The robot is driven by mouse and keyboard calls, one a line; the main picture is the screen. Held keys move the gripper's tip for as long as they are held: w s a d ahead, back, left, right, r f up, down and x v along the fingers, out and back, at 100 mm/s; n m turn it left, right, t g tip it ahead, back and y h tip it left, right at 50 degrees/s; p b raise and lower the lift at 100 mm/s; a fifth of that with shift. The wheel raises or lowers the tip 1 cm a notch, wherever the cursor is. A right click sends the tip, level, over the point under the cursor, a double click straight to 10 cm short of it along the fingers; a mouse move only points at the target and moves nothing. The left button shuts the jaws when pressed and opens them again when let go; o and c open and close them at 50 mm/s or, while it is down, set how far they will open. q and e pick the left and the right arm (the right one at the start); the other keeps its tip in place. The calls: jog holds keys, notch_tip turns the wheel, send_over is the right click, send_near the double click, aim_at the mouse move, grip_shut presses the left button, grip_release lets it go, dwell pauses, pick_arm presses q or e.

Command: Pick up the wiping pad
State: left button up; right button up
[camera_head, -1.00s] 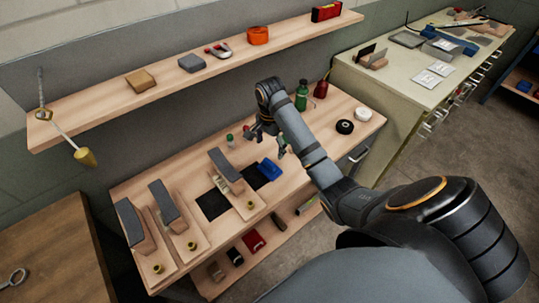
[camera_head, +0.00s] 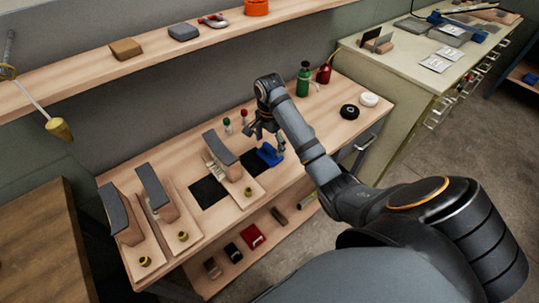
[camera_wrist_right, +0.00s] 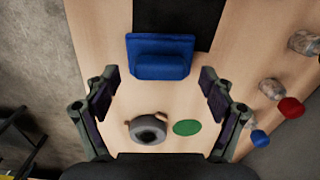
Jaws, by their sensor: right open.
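The wiping pad appears to be the blue block with a raised grip (camera_head: 270,153) on the wooden bench, at the edge of a dark square. In the right wrist view the blue pad (camera_wrist_right: 160,57) lies ahead of the fingertips, roughly centred between them. My right gripper (camera_head: 267,136) is above the bench, just behind the pad in the head view. Its fingers are open and empty, and it also shows in the wrist view (camera_wrist_right: 159,80). The pad is apart from both fingers. My left gripper is not in view.
A grey ring-shaped thing (camera_wrist_right: 148,130) and a green disc (camera_wrist_right: 187,127) lie between the fingers in the wrist view. Small capped bottles (camera_head: 228,126) stand close by. A grey-topped block (camera_head: 221,148) is left of the pad. A shelf (camera_head: 180,52) runs behind.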

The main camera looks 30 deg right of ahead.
notch_tip(320, 180, down, 2)
jog(key=shift+w+f, duration=0.1)
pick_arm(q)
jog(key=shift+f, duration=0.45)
pick_arm(e)
jog(key=shift+r, duration=0.2)
jog(key=shift+c, duration=0.4)
jog(key=c, duration=1.2)
jog(key=shift+r, duration=0.1)
